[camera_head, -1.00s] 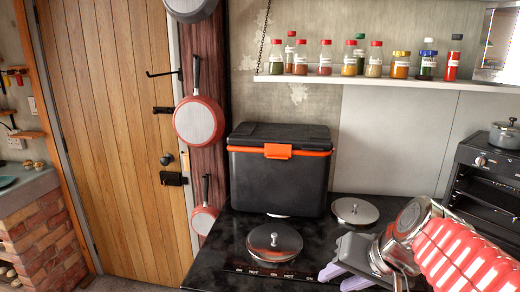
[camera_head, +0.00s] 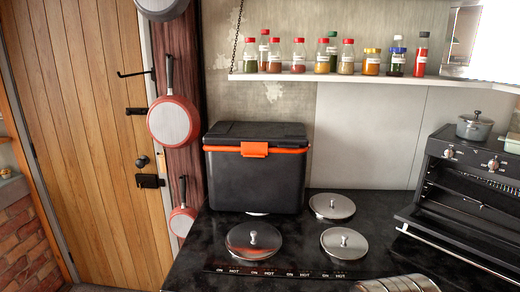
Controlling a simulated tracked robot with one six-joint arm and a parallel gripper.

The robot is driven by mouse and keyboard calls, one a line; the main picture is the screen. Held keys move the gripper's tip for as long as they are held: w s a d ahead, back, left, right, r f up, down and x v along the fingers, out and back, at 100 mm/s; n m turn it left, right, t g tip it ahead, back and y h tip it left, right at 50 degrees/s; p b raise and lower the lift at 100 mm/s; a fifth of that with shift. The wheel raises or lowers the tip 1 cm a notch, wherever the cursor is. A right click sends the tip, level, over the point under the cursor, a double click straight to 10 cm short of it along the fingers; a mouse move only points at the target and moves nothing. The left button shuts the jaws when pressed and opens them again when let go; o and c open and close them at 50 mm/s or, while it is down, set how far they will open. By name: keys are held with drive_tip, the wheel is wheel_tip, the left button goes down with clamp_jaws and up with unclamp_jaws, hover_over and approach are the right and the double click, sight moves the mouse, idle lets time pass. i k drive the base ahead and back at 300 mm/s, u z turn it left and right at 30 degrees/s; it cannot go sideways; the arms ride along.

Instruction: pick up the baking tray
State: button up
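I cannot make out a baking tray anywhere in the head view. The small oven (camera_head: 440,152) at the right has its front open, and its door (camera_head: 455,247) hangs down in front. The inside is dark, with a wire rack (camera_head: 480,183) near the top; I cannot tell whether a tray lies in it. My gripper is out of view. Only a silvery ribbed part, likely of my arm, shows at the bottom edge.
A black box with an orange latch (camera_head: 254,175) stands on the black hob (camera_head: 195,250). Three round metal lids (camera_head: 254,243), (camera_head: 332,207), (camera_head: 344,246) cover the plates. A grey pot (camera_head: 474,127) sits on the oven. Above runs a shelf of jars (camera_head: 300,77). Pans (camera_head: 173,122) hang at left.

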sight(506, 204)
drive_tip(key=z, duration=1.55)
